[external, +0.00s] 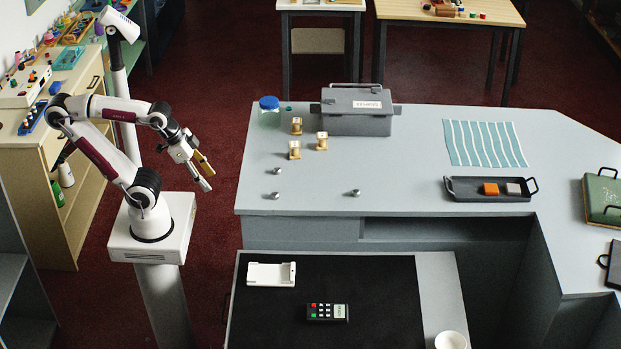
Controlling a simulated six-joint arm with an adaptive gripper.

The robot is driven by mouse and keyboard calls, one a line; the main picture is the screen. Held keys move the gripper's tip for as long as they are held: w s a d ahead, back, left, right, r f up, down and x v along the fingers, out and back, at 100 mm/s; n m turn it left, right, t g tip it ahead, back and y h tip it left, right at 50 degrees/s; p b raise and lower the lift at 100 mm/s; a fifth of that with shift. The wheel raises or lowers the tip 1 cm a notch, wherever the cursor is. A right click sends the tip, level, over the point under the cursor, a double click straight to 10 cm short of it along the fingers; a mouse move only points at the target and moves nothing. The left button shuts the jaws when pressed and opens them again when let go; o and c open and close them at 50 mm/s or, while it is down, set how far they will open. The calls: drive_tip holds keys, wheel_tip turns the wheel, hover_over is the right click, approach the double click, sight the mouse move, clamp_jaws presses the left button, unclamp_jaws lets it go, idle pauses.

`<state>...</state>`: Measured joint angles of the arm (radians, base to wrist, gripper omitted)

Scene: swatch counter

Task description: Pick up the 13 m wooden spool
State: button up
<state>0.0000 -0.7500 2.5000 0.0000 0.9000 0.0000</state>
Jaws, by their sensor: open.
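Three small wooden spools stand upright in a cluster on the grey counter (400,160): a back one (297,125), a front left one (294,150) and a right one (321,140). Each has a pale part between its ends. Their markings are too small to read, so I cannot tell which is the 13 m spool. My gripper (207,178) is open and empty. It hangs in the air left of the counter, well apart from the spools, with its fingers pointing down and right.
Behind the spools are a blue-lidded jar (269,112) and a grey box (357,112). Small metal pieces (355,193) lie in front. A black tray (490,196) holds an orange and a grey block. The counter's middle is clear. A striped cloth (485,143) lies at right.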

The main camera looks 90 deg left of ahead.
drive_tip(key=shift+a, duration=0.1)
drive_tip(key=w+a+f+n+g, duration=0.1)
drive_tip(key=w+a+f, duration=0.1)
drive_tip(key=w+a, duration=0.4)
drive_tip(key=w+a+f+n, duration=0.2)
drive_tip(key=w+a, duration=0.4)
drive_tip(key=a, duration=0.7)
drive_tip(key=w+a+f+n+g, duration=0.1)
drive_tip(key=w+a+f, duration=0.1)
drive_tip(key=w+a, duration=0.4)
drive_tip(key=shift+w+a+f+n+g, duration=0.1)
drive_tip(key=shift+a+f+n+g, duration=0.05)
drive_tip(key=shift+a, duration=0.75)
drive_tip(key=shift+w+a+f+n+g, duration=0.1)
drive_tip(key=shift+a+n+g, duration=0.05)
drive_tip(key=shift+a, duration=0.7)
drive_tip(key=w+a+r+m+t, duration=0.1)
drive_tip(key=w+a+r+m, duration=0.1)
drive_tip(key=w+a+m, duration=0.1)
drive_tip(key=w+a, duration=0.1)
drive_tip(key=w, duration=0.1)
drive_tip(key=shift+w+a+r+m+t, duration=0.3)
drive_tip(key=shift+a+r, duration=0.05)
